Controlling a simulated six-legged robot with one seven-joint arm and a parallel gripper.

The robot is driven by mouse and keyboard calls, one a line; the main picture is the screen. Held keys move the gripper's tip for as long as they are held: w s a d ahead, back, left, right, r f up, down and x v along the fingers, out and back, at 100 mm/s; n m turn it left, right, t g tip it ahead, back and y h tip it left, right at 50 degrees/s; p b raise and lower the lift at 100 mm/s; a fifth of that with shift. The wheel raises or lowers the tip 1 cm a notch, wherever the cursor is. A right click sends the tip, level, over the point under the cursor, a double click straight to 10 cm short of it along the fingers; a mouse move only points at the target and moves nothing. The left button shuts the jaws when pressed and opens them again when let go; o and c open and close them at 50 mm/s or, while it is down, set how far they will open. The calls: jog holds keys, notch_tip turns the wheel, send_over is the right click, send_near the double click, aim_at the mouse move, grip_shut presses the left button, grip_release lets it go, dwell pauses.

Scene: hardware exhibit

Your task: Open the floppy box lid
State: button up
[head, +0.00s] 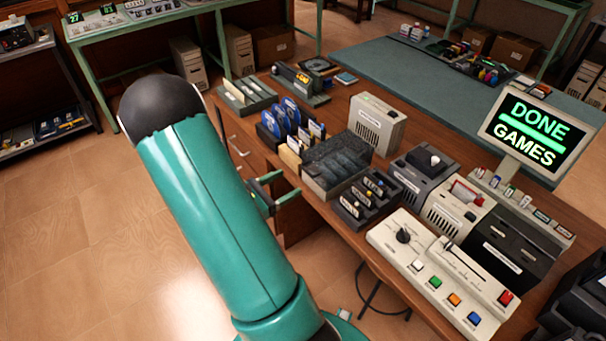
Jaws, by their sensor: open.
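The floppy box looks to be the pale box with a dark, smoky lid (337,162) near the left edge of the wooden table, in the middle of the head view. The lid appears to lie down over the box. Cream tabbed cards (289,159) show at the box's left end. My gripper (281,187) is left of the box, just off the table's edge. Its two green fingers are apart, point right toward the box and hold nothing. It appears clear of the box. My arm hides part of the gripper's base.
Blue discs (272,122) in a rack stand behind the box, and a beige unit (376,124) stands behind it to the right. A black cartridge holder (362,199) is close in front. A control panel (440,268) with colored buttons fills the table's front. A screen (529,130) reads "DONE GAMES".

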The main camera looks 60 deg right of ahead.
jog(key=x, duration=0.6)
jog(key=shift+s+d, duration=0.2)
jog(key=shift+d, duration=0.15)
jog(key=shift+c, duration=0.5)
jog(key=c, duration=1.1)
